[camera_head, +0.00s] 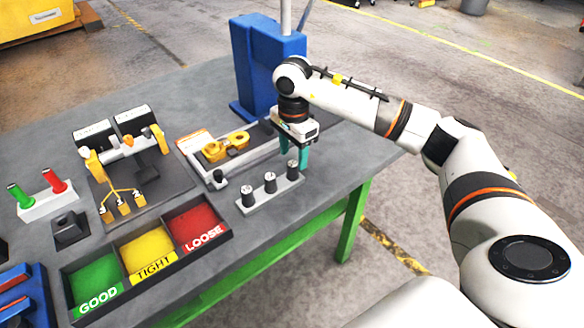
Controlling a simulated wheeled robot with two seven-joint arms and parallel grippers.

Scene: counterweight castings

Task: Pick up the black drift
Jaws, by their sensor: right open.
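My right gripper (294,154) points down with its teal fingers apart, over the right end of a light grey rack (258,204). The rack holds three dark upright pins with lighter tops: a left pin (247,195), a middle pin (270,183) and a right pin (293,171). The right pin stands between or just in front of the fingers; I cannot tell if they touch it. A small black knobbed piece (218,179) stands left of the rack. I cannot tell which of these dark pieces is the black drift. My left gripper is not in view.
A tray with green, yellow and red compartments (150,252) lies at the front. A blue column (262,70) rises behind the gripper.

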